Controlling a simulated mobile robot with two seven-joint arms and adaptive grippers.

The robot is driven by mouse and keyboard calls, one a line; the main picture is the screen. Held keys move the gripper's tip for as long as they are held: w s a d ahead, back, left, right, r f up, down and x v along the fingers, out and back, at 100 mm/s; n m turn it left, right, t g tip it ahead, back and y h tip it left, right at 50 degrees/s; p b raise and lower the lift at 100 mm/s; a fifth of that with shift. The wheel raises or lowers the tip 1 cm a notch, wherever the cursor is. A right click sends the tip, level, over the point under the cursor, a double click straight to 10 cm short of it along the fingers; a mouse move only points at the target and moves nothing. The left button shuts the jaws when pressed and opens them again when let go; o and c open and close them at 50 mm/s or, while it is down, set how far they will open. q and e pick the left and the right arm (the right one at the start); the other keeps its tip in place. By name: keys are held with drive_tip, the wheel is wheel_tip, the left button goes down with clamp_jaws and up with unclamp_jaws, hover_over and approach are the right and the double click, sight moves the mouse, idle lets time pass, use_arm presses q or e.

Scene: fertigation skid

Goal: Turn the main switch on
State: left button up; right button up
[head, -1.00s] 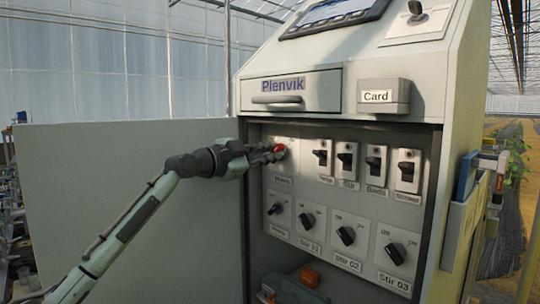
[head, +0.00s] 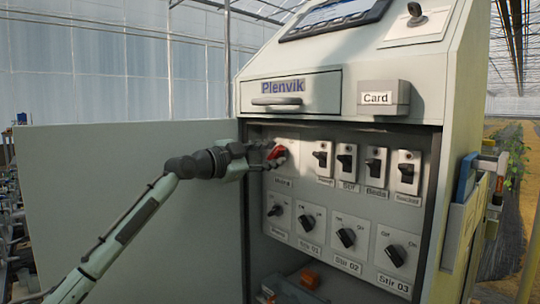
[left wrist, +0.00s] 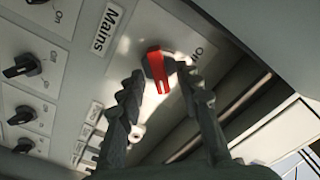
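The main switch is a red rotary knob (head: 278,152) above the "Mains" label (head: 283,183), at the upper left of the cabinet panel. In the head view the knob lies slanted, its right end higher. My left gripper (head: 266,157) is just left of the knob. Its two fingers (left wrist: 163,82) are spread apart in the wrist view, with a gap between them and nothing held. My right gripper is in neither view.
Several small toggle switches (head: 347,158) stand right of the knob. Black rotary knobs (head: 346,238) line the row below. The open cabinet door (head: 130,205) is behind my left arm. A drawer (head: 290,92) and a card box (head: 383,97) are above.

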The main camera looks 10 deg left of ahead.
use_arm(q)
drive_tip(key=v, duration=1.2)
